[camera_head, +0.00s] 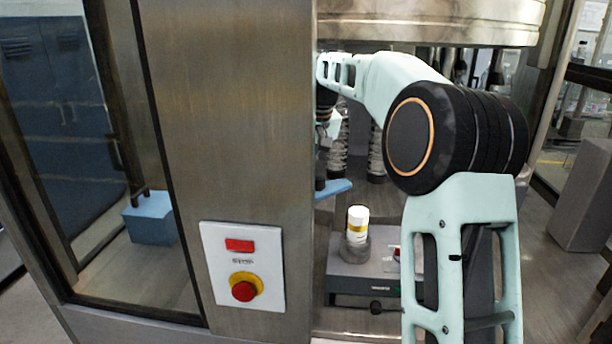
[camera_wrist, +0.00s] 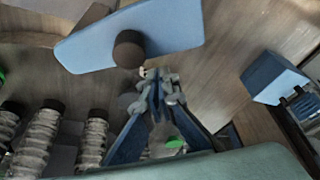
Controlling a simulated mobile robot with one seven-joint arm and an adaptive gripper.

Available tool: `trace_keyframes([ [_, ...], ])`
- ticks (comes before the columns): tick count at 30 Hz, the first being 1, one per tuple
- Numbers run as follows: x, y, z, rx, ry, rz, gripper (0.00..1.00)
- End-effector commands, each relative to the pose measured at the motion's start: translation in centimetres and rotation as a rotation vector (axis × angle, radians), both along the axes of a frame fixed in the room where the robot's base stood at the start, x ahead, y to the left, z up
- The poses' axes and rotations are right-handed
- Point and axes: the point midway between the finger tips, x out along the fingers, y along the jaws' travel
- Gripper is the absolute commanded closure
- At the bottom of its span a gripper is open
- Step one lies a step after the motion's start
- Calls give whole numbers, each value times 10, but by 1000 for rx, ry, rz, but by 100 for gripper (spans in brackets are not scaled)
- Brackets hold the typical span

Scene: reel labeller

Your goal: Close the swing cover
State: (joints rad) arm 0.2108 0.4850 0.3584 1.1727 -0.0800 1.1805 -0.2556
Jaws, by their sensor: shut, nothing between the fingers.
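A flat blue panel with a dark round knob, which looks like the swing cover (camera_wrist: 182,30), lies across the top of the wrist view. Part of a blue plate (camera_head: 333,188), probably the same cover, shows beside the metal post in the head view. My gripper (camera_wrist: 155,80) is shut and empty. Its fingertips point at the knob and appear close below it; I cannot tell whether they touch. In the head view my gripper is mostly hidden behind the post. How far the cover stands open is not clear.
A steel post (camera_head: 235,110) carries a red stop button (camera_head: 243,291). A white bottle (camera_head: 358,222) stands on a grey device (camera_head: 365,274). A blue block (camera_head: 150,218) is behind glass; a blue block also shows in the wrist view (camera_wrist: 272,78). Several ribbed columns (camera_wrist: 38,140) stand at lower left there.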

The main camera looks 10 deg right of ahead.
Motion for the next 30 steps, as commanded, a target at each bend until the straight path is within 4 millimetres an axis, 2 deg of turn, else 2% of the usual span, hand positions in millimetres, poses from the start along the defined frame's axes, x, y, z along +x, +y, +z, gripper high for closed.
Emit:
trace_keyframes([
  [6,-10,-4,0,0,0,0,100],
  [30,-17,-4,-1,0,1,0,100],
])
